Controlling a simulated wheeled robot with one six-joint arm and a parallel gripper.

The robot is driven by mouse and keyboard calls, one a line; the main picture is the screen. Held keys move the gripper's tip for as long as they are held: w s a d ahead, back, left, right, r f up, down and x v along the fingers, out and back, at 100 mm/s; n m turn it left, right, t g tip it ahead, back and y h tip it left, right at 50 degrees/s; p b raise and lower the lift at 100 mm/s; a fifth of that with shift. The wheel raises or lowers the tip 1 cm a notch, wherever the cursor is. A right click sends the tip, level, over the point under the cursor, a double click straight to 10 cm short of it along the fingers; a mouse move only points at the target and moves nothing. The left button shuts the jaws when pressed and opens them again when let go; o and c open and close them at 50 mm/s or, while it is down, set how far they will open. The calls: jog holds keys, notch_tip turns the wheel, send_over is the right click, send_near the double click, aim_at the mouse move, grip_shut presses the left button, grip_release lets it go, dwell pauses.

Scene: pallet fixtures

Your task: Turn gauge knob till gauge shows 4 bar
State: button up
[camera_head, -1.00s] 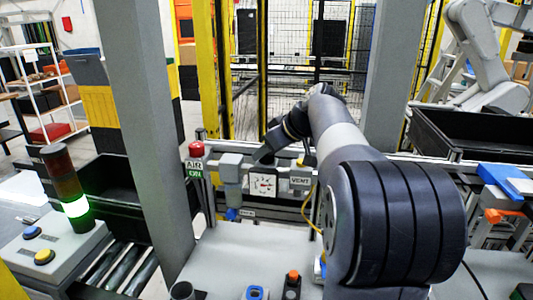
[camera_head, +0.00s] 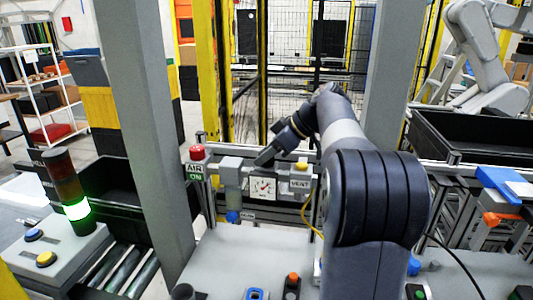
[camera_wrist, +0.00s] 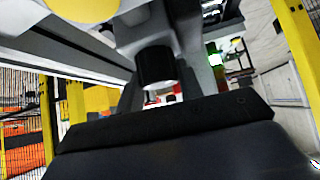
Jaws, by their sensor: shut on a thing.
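The gauge (camera_head: 262,188) is a white square-framed dial with a red needle on the grey fixture. Its needle points roughly up, but the figures are too small to read. My gripper (camera_head: 264,157) is just above the gauge, shut on the gauge knob, which the gripper hides in the head view. In the wrist view a black cylindrical knob (camera_wrist: 157,67) shows beyond the dark gripper part. The fingertips and their contact are not clear there.
The yellow-topped VENT valve (camera_head: 301,163) stands close to the right of the gauge. A grey regulator block (camera_head: 231,172) and the red-topped AIR ON button (camera_head: 197,152) are to the left. A grey post (camera_head: 145,120) stands further left. The grey bench front is partly clear.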

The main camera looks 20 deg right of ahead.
jog(key=o, duration=1)
jog(key=shift+d, duration=0.1)
jog(key=v, duration=1)
jog(key=shift+s+r+b, duration=0.2)
jog(key=shift+r+b, duration=0.05)
jog(key=shift+b, duration=0.05)
jog(key=shift+d, duration=0.15)
jog(key=x, duration=1)
jog(key=shift+w+a+f+p, duration=0.2)
jog(key=shift+a+f+p, duration=0.05)
jog(key=shift+p, duration=0.05)
